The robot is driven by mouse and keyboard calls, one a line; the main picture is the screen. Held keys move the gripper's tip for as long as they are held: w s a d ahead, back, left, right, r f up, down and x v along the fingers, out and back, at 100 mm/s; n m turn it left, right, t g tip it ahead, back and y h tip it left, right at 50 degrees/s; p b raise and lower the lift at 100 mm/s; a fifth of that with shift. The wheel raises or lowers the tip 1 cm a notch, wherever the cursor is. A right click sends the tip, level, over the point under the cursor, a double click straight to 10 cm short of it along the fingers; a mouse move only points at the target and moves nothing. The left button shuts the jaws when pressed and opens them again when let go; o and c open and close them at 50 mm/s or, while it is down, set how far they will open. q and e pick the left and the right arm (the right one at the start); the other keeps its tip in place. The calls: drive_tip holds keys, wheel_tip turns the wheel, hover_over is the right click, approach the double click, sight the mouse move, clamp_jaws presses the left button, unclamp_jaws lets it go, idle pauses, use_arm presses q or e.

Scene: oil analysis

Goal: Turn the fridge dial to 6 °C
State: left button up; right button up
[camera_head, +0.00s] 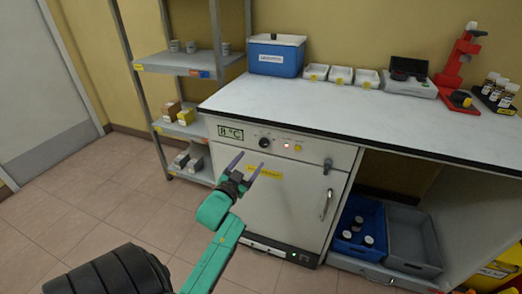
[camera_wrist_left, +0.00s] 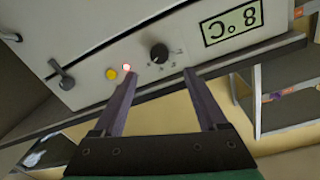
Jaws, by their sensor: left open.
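The fridge (camera_head: 275,200) is a white cabinet under the worktop. Its dial (camera_head: 264,142) is a small black knob on the top panel. The display (camera_head: 230,132) left of the dial reads 8 °C. In the left wrist view the dial (camera_wrist_left: 159,53) and the display (camera_wrist_left: 231,22) appear upside down. My left gripper (camera_head: 246,163) is open and empty in front of the fridge, below the dial in the head view. In the left wrist view the dial lies ahead of the fingertips (camera_wrist_left: 160,75), apart from them. My right gripper is not in view.
A red light (camera_head: 286,146) and a yellow button (camera_head: 298,148) sit right of the dial. A latch (camera_head: 327,166) and a door handle (camera_head: 326,204) are farther right. The worktop (camera_head: 300,105) overhangs above. A shelf rack (camera_head: 180,65) stands left.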

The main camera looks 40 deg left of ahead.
sight(263, 145)
use_arm(q)
drive_tip(key=x, duration=0.9)
drive_tip(key=shift+w+f+b, duration=0.1)
drive_tip(key=shift+w+b, duration=0.05)
drive_tip(key=shift+b, duration=0.25)
clamp_jaws()
